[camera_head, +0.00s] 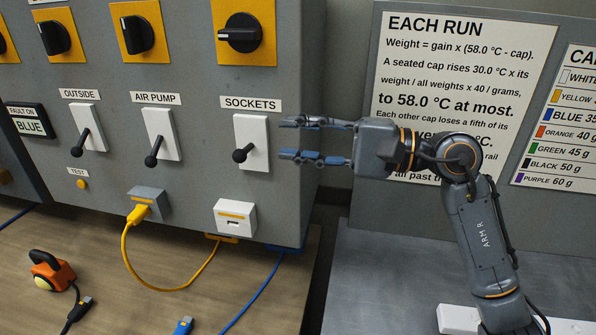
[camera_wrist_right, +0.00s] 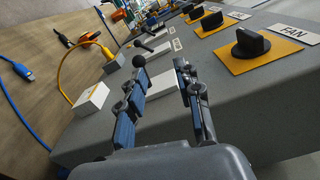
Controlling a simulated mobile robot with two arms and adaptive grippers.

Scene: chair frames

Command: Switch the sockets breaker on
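The sockets breaker (camera_head: 257,132) is a white plate under the SOCKETS label (camera_head: 250,104) on the grey panel. Its black lever (camera_head: 241,155) points down and out, with a round knob at its end. My right gripper (camera_head: 290,139) is open and empty, just right of the breaker, with its fingers pointing left. In the right wrist view the gripper (camera_wrist_right: 163,85) has its two fingers apart, with the white plate (camera_wrist_right: 157,105) between and beyond them and the knob (camera_wrist_right: 138,61) near the left fingertip. Contact with the lever cannot be told. My left gripper is not in view.
Left of it are the AIR PUMP breaker (camera_head: 161,132) and OUTSIDE breaker (camera_head: 88,127), levers also down. A rotary knob (camera_head: 241,33) sits above. Below are a white socket box (camera_head: 235,217) and a yellow cable (camera_head: 128,248). A sign (camera_head: 460,80) stands behind my right arm.

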